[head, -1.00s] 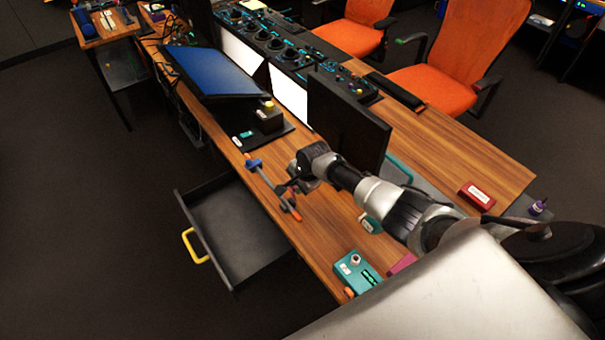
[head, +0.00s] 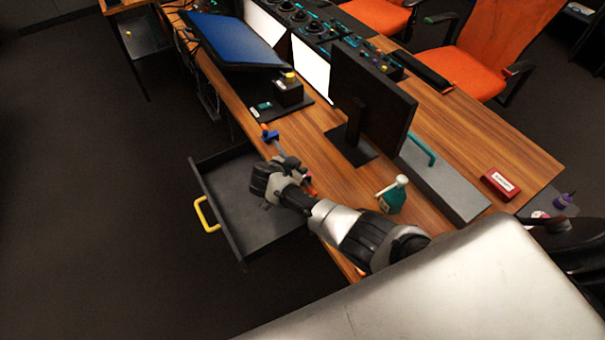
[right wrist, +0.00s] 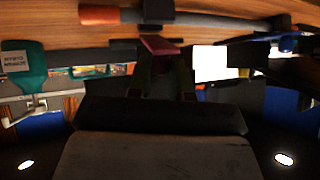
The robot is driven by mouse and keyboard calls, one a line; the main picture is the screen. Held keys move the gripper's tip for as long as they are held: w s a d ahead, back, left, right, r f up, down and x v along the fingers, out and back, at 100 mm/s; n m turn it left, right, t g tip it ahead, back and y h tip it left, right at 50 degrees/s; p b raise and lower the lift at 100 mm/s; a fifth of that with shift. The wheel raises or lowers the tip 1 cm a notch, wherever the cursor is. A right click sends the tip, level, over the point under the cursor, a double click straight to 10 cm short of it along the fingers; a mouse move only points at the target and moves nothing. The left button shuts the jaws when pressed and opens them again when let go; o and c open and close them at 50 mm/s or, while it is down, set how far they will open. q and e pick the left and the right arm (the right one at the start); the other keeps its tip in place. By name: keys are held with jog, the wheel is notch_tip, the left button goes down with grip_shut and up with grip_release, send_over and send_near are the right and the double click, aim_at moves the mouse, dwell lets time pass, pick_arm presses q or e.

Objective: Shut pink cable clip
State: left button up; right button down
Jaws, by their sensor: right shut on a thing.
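The pink cable clip (right wrist: 162,45) shows in the right wrist view as a dark pink piece at the desk edge, between my fingertips. My right gripper (right wrist: 165,62) is shut on it. Behind the clip a grey bar with a black block and an orange end (right wrist: 100,14) runs along the edge. My left gripper is not in view.
The open black drawer (head: 228,204) with a yellow handle (head: 205,215) juts out below the edge. A monitor (head: 372,95), a teal bottle (head: 393,195), a grey box (head: 445,182) and a red box (head: 498,184) stand on the wooden desk.

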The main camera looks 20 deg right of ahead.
jog(key=f+h+b, duration=0.1)
jog(key=b, duration=0.2)
jog(key=a+f+h+b, duration=0.1)
jog(key=b, duration=0.2)
jog(key=f+n+t+h+b, duration=0.1)
jog(key=h+b, duration=0.1)
jog(key=b, duration=0.1)
jog(key=shift+s+a, duration=0.2)
jog(key=shift+a, duration=0.15)
jog(key=shift+a+f+t+h+b, duration=0.1)
jog(key=shift+t+h+b, duration=0.2)
jog(key=shift+h+b, duration=0.5)
jog(key=shift+s, duration=0.1)
jog(key=c, duration=1.2)
grip_release()
jog(key=shift+o, duration=0.9)
